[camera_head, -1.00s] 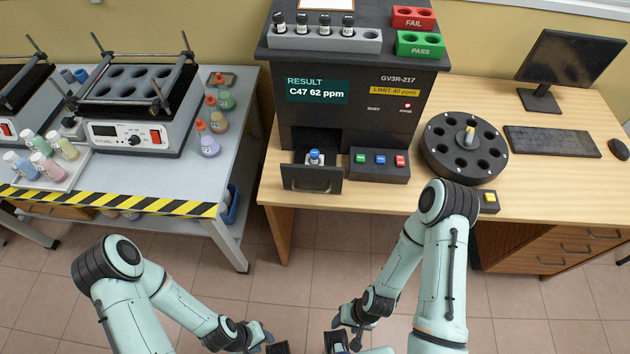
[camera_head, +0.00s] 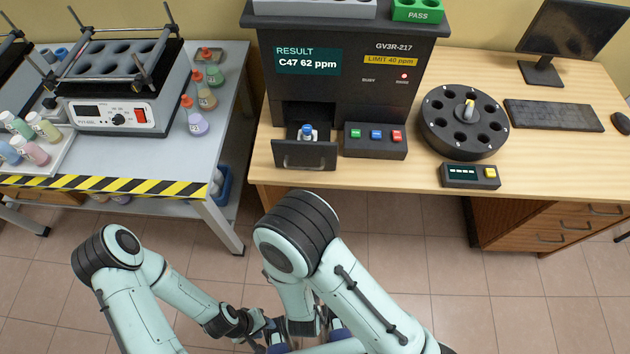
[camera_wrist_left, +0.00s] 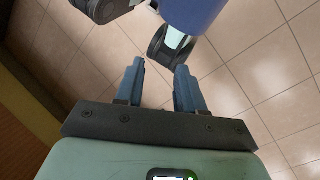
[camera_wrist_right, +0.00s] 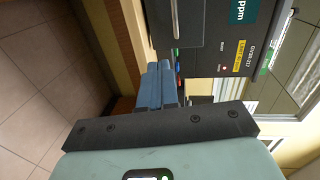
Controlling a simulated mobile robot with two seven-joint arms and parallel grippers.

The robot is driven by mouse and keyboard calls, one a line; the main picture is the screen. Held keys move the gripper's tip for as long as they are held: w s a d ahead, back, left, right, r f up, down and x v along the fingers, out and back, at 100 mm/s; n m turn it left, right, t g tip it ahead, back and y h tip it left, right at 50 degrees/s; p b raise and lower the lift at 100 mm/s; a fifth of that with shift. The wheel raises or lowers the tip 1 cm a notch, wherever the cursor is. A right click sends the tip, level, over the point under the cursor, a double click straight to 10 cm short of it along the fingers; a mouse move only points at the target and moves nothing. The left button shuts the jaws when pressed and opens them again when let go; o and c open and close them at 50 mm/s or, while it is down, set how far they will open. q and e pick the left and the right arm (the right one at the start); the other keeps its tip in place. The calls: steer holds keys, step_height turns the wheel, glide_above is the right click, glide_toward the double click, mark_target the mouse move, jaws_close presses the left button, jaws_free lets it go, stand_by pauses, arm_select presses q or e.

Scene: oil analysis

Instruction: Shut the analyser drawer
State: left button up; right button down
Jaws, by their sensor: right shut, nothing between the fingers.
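The dark analyser (camera_head: 360,70) stands on the wooden desk, its screen reading "C47 62 ppm". Its drawer (camera_head: 303,157) is pulled out at the lower left of the front. A blue-capped vial (camera_head: 308,133) stands in it. My left gripper (camera_wrist_left: 160,88) is open and empty, with its fingers apart over the floor. In the head view it is low in the middle, partly hidden by arm links. My right gripper (camera_wrist_right: 160,85) is shut and empty, with the analyser's front beyond its fingertips in the right wrist view. In the head view, my right forearm mostly hides it.
A panel with green, blue and red buttons (camera_head: 376,141) sits just right of the drawer. A black carousel (camera_head: 464,122) and a small yellow-button box (camera_head: 470,176) are farther right. A bench (camera_head: 215,150) with bottles and a heater block stands left. Floor is free before the desk.

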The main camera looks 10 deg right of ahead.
steer(key=r+b+x, duration=0.2)
steer(key=b+x, duration=0.3)
steer(key=x, duration=0.8)
steer(key=shift+w+r, duration=0.3)
steer(key=shift+w, duration=0.1)
